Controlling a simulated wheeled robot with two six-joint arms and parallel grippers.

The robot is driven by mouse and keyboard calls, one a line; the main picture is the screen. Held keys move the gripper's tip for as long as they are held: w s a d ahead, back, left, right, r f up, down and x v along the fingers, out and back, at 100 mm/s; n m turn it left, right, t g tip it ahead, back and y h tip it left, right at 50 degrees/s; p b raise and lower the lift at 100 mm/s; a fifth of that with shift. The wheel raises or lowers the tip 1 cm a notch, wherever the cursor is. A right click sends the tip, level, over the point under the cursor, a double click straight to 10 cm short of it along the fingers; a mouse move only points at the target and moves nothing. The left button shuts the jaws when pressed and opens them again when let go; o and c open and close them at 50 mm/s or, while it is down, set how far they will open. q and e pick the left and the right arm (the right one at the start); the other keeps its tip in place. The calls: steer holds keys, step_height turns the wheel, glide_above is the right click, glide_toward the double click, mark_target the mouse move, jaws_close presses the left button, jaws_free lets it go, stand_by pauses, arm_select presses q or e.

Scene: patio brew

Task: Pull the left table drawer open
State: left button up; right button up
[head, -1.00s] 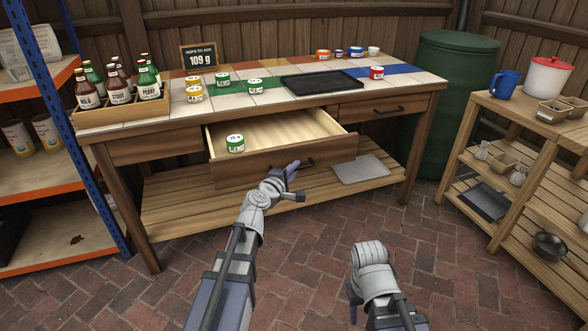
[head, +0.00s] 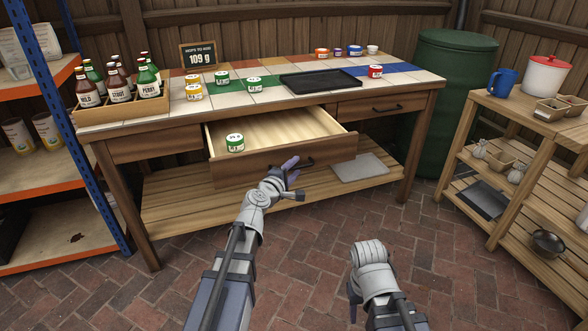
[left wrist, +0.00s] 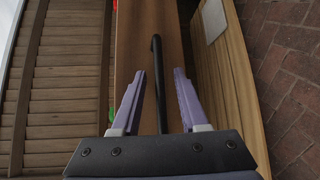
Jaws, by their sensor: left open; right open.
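The left table drawer (head: 230,171) is pulled out from the table, with its inside showing. A green-labelled tin (head: 235,143) stands in its left front part. My left gripper (head: 291,168) is at the right part of the drawer front, by the black bar handle (head: 307,163). In the left wrist view the handle (left wrist: 158,85) runs between the two open purple fingers (left wrist: 155,100), with a gap on each side. My right gripper (head: 370,255) is low over the brick floor, away from the table; its fingertips are hidden in the head view.
The table top (head: 240,107) holds a bottle crate (head: 150,106), several tins, a black tray (head: 320,80) and a sign reading 109 g (head: 198,54). A grey slab (head: 360,167) lies on the lower shelf. A shelf unit stands left, a side table (head: 520,115) right. Brick floor in front is clear.

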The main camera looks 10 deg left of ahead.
arm_select(q)
steer(key=p+v, duration=0.1)
steer(key=v, duration=0.6)
steer(key=shift+s, duration=0.35)
steer(key=shift+a, duration=0.1)
steer(key=s+d+f+m+g+h, duration=0.1)
steer(key=s+d+f+m+g, duration=0.25)
steer(key=d+m, duration=0.2)
steer(key=s+d+f+m+g+h+p, duration=0.1)
steer(key=s+d+f+m+g, duration=0.25)
steer(key=d, duration=0.25)
steer(key=s+d+f+m+g+h, duration=0.1)
steer(key=s+d+f+m+g, duration=0.25)
steer(key=d+m, duration=0.2)
steer(key=s+a+f+m+g+y, duration=0.1)
steer(key=s+f+m+g+y, duration=0.55)
steer(key=s, duration=0.55)
step_height(320, 180, up, 38)
steer(key=a+y+p, duration=0.1)
steer(key=p, duration=3.7)
steer(key=shift+s+t+p, duration=0.4)
